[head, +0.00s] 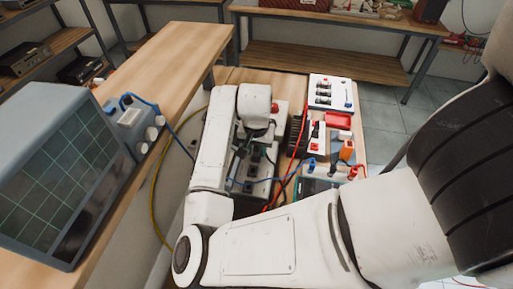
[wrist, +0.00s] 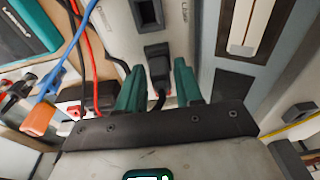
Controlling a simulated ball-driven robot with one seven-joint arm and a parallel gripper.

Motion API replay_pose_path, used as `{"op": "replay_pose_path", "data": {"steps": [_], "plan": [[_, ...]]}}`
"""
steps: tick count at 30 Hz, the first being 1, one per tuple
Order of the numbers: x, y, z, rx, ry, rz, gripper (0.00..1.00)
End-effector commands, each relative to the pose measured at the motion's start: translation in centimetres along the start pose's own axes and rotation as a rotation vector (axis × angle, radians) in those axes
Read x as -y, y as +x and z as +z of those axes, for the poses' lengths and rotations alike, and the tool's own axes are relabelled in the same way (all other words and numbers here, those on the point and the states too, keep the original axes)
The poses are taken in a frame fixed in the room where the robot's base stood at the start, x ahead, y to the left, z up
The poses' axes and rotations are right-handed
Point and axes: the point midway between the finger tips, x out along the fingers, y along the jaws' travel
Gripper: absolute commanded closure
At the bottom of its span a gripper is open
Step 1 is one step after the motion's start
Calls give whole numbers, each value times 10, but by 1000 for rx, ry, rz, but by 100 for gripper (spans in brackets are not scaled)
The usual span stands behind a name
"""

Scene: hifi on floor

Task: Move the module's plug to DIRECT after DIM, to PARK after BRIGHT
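In the wrist view, my gripper (wrist: 160,68) has two teal fingers spread apart, one on each side of a black plug (wrist: 156,52). A narrow gap shows to the right finger; contact on the left cannot be told. The plug's dark cable runs down between the fingers. The plug sits at a light grey panel (wrist: 178,42), the module's face as far as I can tell. In the head view, the module (head: 262,165) is partly hidden by my arm, and my fingertips cannot be made out.
In the head view, a white switch panel (head: 330,92), a red block (head: 338,120) and an orange connector (head: 347,150) stand right of the module. Red and blue leads cross the bench nearby. An oscilloscope (head: 62,165) stands at left.

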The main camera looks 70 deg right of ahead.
Motion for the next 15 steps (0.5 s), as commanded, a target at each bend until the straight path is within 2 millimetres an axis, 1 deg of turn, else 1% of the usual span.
{"op": "replay_pose_path", "data": {"steps": [1,6,12,15], "plan": [[0,0,0,0,0,0,60],[0,0,0,0,0,0,45],[0,0,0,0,0,0,45],[0,-4,0,-1,0,0,45]]}}
